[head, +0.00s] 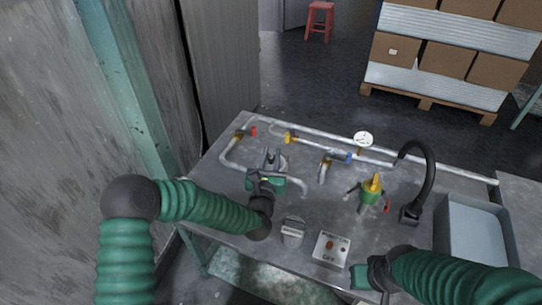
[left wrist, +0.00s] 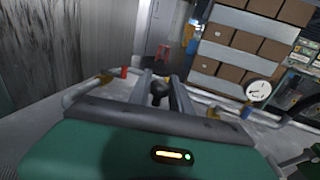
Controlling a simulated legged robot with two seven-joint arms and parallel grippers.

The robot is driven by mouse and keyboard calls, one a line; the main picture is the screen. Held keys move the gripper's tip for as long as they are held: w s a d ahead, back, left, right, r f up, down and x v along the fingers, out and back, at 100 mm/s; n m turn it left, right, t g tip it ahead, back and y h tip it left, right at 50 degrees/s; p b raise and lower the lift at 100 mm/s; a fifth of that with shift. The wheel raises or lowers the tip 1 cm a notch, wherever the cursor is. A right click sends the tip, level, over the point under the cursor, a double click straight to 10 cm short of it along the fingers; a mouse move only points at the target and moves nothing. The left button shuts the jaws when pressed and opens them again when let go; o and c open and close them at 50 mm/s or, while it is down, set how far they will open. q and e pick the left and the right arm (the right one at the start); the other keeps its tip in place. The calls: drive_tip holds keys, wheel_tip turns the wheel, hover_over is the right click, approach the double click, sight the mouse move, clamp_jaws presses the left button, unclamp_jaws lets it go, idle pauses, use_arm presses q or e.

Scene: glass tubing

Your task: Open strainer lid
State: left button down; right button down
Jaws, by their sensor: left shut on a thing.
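The strainer (head: 281,161) is a grey fitting on the left of the metal bench, joined to the pipework. My left gripper (head: 269,157) reaches over it, and its green housing and wrist hide much of the strainer and its lid. In the left wrist view, a dark round knob (left wrist: 159,91) sits between the two grey fingers of my left gripper (left wrist: 162,86). The fingers are shut on this knob. Whether the lid is raised cannot be seen. My right gripper (head: 369,277) is low at the bench's front edge, apart from the strainer; its fingers are not clear.
Pipes with red, yellow and blue valve handles (head: 290,138) run behind the strainer. A pressure gauge (head: 363,139), a green and yellow valve (head: 371,190), a black curved spout (head: 427,170) and a grey basin (head: 455,215) stand to the right. A control box (head: 331,248) is in front.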

drive_tip(key=shift+r, duration=0.1)
idle(0.6)
